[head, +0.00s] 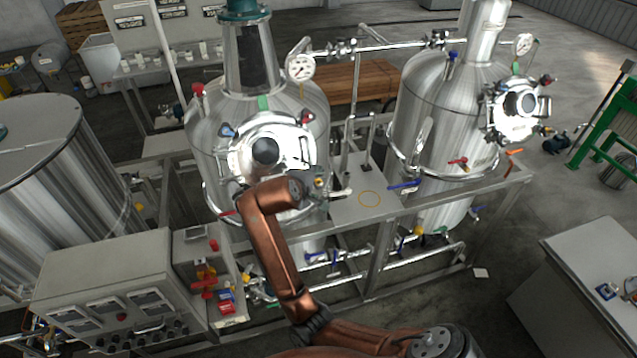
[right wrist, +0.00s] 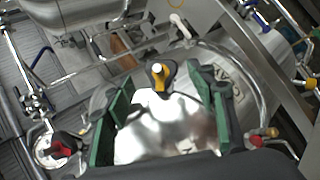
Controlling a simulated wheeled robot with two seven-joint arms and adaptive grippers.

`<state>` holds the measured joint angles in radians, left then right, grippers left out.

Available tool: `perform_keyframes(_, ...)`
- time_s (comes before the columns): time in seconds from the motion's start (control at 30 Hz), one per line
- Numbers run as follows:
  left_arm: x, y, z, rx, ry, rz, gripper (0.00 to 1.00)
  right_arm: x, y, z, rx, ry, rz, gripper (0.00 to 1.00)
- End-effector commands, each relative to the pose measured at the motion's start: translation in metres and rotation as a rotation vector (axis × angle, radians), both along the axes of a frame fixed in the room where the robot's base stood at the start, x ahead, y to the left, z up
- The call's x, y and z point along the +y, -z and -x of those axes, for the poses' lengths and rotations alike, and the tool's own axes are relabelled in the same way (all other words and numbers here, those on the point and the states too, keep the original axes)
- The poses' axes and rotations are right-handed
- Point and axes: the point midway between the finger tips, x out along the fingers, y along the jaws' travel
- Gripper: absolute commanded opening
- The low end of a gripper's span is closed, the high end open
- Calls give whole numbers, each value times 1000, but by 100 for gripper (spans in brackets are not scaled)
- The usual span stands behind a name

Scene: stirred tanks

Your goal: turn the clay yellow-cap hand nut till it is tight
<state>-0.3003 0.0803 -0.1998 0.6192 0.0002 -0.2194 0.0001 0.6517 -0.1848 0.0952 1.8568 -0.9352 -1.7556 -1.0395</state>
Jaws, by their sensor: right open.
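The yellow-cap hand nut (right wrist: 160,76) shows in the right wrist view, a dark winged body with a yellow cap and a pale tip. It stands at the edge of a shiny domed lid (right wrist: 165,130). My right gripper (right wrist: 166,105) is open, with one green-padded finger to each side of the picture. The nut lies ahead, between the fingers' lines; I see no contact. In the head view, my copper right arm reaches the round lid of the middle tank (head: 205,150); the wrist hides most of the gripper, and I cannot pick out the nut there. My left gripper is out of view.
Red (head: 306,118), blue (head: 228,131) and green (head: 263,102) knobs sit around the lid. A pressure gauge (head: 300,67) and pipe are above it. A steel frame shelf (head: 368,198) lies right of the tank, a control box (head: 105,290) lower left.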

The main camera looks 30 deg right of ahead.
Motion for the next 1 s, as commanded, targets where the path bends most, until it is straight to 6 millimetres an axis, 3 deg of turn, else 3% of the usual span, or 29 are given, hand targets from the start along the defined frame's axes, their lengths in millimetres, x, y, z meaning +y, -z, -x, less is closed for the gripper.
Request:
perform_keyframes(0.2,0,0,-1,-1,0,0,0,30,-30,22,-3,-2,-1,51)
perform_keyframes(0.4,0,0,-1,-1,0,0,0,46,-46,35,-1,0,-1,51)
perform_keyframes(1.0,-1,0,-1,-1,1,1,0,51,-51,40,0,0,0,51)
